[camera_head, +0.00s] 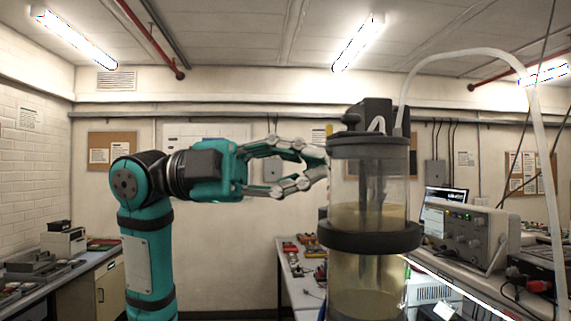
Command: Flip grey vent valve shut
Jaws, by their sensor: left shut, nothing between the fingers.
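The sealed cylinder (369,275) is a tall clear vessel with yellowish liquid, a dark lid and a dark ring around its middle. A dark grey knob-like fitting (351,120) stands on the left of the lid and looks like the vent valve; I cannot tell its position. A small yellow piece (329,130) shows beside the lid's left edge. My left gripper (321,164) reaches in from the left, shut and empty, its fingertips close to the cylinder's upper left side, just below the lid. I cannot tell whether they touch. My right gripper is out of view.
A dark block (376,116) rises above the lid. A pale hose (460,52) arches from the lid to the right. A bench with an instrument box (467,236) and laptop stands at right. A table (290,277) with red items is behind.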

